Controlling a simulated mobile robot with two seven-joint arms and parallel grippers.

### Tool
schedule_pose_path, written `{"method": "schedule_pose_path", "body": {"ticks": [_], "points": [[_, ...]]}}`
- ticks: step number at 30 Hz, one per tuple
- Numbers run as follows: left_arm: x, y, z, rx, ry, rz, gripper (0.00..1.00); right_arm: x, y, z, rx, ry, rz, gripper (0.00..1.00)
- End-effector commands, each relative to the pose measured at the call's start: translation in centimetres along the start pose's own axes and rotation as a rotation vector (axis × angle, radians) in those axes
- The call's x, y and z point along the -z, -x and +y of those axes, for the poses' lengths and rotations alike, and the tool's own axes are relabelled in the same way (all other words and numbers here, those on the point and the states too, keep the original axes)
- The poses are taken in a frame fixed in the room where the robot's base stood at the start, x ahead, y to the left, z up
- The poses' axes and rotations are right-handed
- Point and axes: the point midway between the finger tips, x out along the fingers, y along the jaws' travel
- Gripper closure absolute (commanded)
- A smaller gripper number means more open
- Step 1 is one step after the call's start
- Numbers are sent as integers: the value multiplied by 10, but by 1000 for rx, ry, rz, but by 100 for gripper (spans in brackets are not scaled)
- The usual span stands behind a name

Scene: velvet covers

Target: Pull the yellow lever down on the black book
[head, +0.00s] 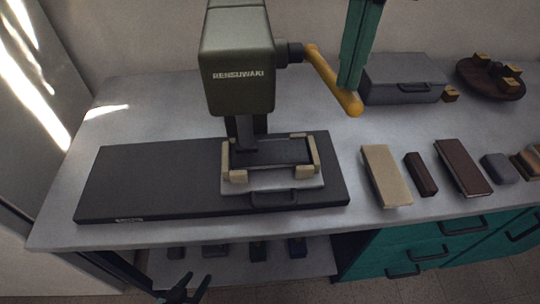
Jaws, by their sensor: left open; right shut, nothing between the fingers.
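The yellow lever (330,78) is on the right side of a dark green press (237,62) marked RENSUWAKI. It slants down to the right from its hub. A black book (285,152) lies under the press head, within a beige-cornered holder (232,177); the press's ram covers part of it. My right gripper (350,86) is teal and shut, with nothing in it. Its tip is just above the lower end of the lever; I cannot tell whether they touch. My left gripper (186,288) is open and empty at the bottom edge, in front of the table.
The press stands on a wide black base (150,185) on a grey table (85,150). Several books and blocks (385,175) lie to the right. A grey case (400,78) and a round brown tray (492,90) stand behind. Teal drawers (400,255) are below.

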Motion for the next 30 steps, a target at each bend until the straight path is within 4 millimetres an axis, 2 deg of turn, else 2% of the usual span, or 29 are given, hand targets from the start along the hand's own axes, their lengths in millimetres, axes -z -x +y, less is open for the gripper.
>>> {"method": "schedule_pose_path", "body": {"ticks": [8, 21, 30], "points": [[-3, 0, 1, -1, 2, -5, 53, 0, -1, 0, 0, 0, 0, 100], [-16, -15, -1, 0, 1, -1, 53, -4, -28, 2, 1, 0, 0, 100], [-15, -14, -1, 0, 0, 0, 53, -4, -27, 2, 1, -1, 0, 100]]}}
